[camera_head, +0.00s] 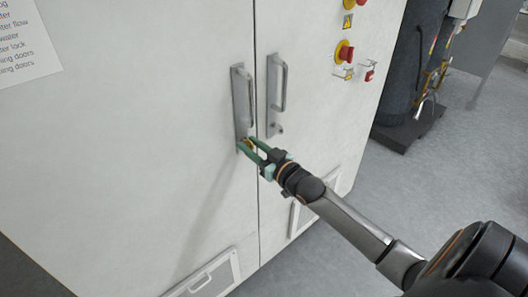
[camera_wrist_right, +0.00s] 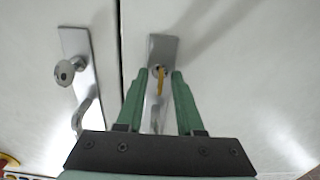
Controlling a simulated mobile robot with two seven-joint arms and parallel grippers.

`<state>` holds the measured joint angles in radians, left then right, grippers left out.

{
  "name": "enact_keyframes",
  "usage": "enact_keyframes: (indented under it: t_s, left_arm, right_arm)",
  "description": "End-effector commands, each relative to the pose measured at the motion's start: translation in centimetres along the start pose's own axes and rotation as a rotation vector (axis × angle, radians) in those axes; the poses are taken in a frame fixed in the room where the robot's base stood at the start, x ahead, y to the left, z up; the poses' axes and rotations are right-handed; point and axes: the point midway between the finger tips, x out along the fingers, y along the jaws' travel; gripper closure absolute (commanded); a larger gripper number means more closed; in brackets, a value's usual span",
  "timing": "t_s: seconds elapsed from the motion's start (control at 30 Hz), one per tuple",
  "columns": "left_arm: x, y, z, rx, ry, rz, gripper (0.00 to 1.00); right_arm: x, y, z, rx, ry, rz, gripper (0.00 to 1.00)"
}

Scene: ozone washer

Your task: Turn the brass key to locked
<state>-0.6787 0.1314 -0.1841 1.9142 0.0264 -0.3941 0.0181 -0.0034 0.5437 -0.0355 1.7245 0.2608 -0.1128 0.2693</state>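The brass key (camera_wrist_right: 160,80) sits in the lock at the end of a steel handle plate (camera_head: 239,98) on the left cabinet door. It shows as a thin yellow strip pointing toward the wrist camera. In the head view it is small and mostly hidden by the fingers. My right gripper (camera_head: 247,147) has green fingers and is at the lower end of this plate. In the wrist view its fingertips (camera_wrist_right: 157,78) stand on either side of the key, with a gap on both sides. The right gripper is open. My left gripper is not in view.
A second handle plate (camera_head: 272,98) with a round knob (camera_wrist_right: 65,72) is on the right door, across the seam. A red emergency button (camera_head: 345,51) is at the upper right. Vent panels (camera_head: 210,277) are low on the doors. Open floor (camera_head: 420,190) lies to the right.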

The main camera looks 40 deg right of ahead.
Motion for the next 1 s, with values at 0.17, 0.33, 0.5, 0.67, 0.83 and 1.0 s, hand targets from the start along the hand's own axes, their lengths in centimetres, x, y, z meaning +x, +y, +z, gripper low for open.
enact_keyframes:
  t_s: [0.17,0.33,0.5,0.67,0.83,1.0]
  left_arm:
    - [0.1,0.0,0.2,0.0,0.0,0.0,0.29]
    - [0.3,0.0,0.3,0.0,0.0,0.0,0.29]
    - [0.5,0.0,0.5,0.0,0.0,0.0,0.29]
    - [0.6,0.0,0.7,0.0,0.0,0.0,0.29]
    - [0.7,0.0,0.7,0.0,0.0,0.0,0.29]
    - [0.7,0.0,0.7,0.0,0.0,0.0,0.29]
  right_arm:
    - [-2.4,0.0,0.2,-0.001,-0.005,-0.001,0.64]
    - [-5.3,0.0,0.3,0.0,-0.005,-0.001,0.64]
    - [-8.1,0.0,0.3,0.0,-0.005,0.0,0.64]
    - [-10.2,0.0,0.2,0.0,-0.004,-0.001,0.64]
    - [-11.5,0.0,0.1,0.0,-0.003,0.0,0.64]
    - [-12.0,0.0,0.0,-0.001,-0.001,0.0,0.64]
